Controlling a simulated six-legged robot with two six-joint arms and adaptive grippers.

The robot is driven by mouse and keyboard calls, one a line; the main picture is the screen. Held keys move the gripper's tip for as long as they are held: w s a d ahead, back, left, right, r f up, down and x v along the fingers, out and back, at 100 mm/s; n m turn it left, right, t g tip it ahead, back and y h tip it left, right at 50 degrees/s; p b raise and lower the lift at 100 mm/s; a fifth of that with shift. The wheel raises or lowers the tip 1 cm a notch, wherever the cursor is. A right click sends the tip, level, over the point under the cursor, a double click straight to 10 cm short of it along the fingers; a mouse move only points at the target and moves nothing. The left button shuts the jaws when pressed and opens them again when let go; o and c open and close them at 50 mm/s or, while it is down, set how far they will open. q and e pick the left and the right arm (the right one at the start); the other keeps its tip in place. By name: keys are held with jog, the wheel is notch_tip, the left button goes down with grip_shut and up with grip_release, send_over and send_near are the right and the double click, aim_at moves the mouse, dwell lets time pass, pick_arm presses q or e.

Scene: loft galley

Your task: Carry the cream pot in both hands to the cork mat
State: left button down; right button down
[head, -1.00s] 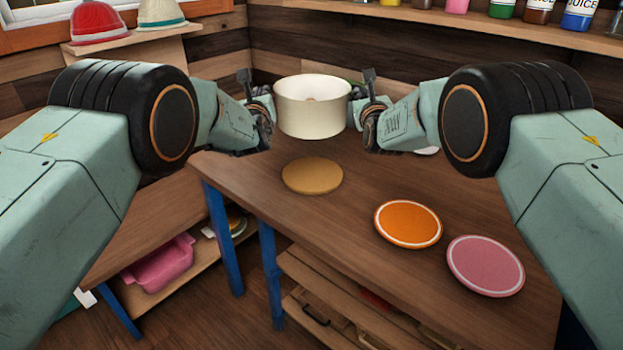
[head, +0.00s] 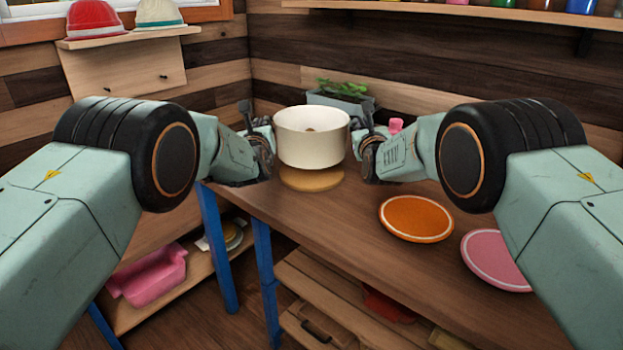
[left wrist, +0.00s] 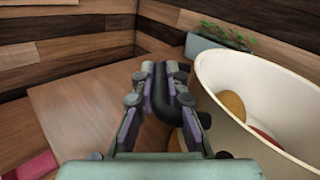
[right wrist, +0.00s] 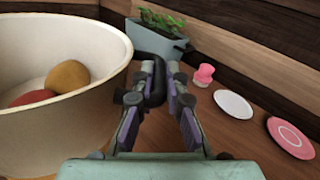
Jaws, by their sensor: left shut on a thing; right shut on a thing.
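The cream pot (head: 311,140) is held upright between my two grippers in the head view. It appears over the cork mat (head: 311,180), whose front part shows below the pot. Whether the pot touches the mat is hard to tell. My left gripper (head: 262,135) is shut on the pot's left handle, a dark loop seen in the left wrist view (left wrist: 180,105). My right gripper (head: 362,135) is shut on the right handle, a dark loop in the right wrist view (right wrist: 152,80). A yellow-brown and a red round thing (right wrist: 68,76) lie inside the pot.
An orange plate (head: 416,217) and a pink plate (head: 497,258) lie on the table to the right. A planter (head: 340,98) stands behind the pot. A pink knobbed thing (right wrist: 204,74) and a white plate (right wrist: 234,104) sit right of the pot.

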pick_arm(q)
jog(key=shift+w+r, duration=0.1)
pick_arm(e)
jog(key=shift+w+r, duration=0.1)
dwell(0.4)
